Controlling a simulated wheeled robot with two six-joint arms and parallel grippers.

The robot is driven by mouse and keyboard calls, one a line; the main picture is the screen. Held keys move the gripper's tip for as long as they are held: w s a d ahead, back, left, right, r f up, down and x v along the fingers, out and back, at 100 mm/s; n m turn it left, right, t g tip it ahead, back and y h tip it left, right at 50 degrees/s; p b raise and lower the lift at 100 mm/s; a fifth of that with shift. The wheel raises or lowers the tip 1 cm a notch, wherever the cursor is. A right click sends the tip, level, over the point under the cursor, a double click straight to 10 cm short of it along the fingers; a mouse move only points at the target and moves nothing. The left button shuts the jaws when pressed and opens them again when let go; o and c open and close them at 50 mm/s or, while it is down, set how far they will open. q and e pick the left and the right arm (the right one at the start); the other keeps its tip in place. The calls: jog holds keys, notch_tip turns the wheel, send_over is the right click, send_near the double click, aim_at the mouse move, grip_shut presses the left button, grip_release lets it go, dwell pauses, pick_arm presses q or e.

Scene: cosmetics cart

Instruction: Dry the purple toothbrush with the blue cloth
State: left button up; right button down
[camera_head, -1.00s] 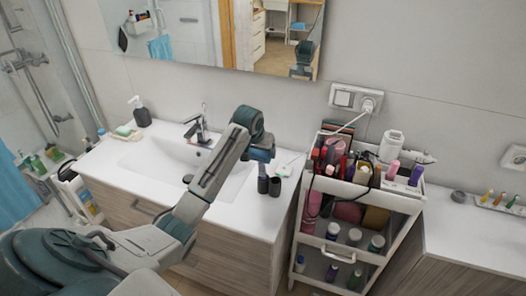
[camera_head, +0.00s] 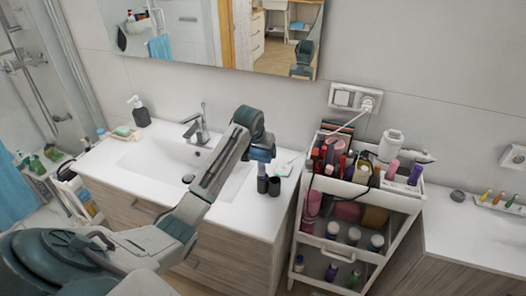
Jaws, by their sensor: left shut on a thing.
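My left gripper (camera_head: 262,169) points down over the right part of the washbasin counter. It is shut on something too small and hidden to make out. Two small dark cylinders (camera_head: 274,187) show right below it; I cannot tell whether it touches the left one. I cannot make out the purple toothbrush. A tray (camera_head: 497,205) on the far right counter holds several small coloured sticks. A blue cloth (camera_head: 14,190) hangs at the far left edge. My right gripper is out of view.
The basin (camera_head: 165,160) with its tap (camera_head: 198,125) lies left of my gripper. A soap dispenser (camera_head: 140,112) stands at the back left. A white cart (camera_head: 375,202) full of cosmetics stands to the right. The counter's front right part is clear.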

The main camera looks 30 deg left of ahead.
pick_arm(q)
jog(key=shift+s+a, duration=0.1)
jog(key=shift+a, duration=0.1)
jog(key=shift+w+d, duration=0.25)
jog(key=shift+d, duration=0.85)
jog(key=shift+a, duration=0.6)
jog(key=shift+s+a, duration=0.25)
jog(key=shift+a, duration=0.25)
jog(key=shift+w+d, duration=0.25)
jog(key=shift+d, duration=0.9)
jog(key=shift+w+r, duration=0.15)
jog(key=shift+r, duration=3.3)
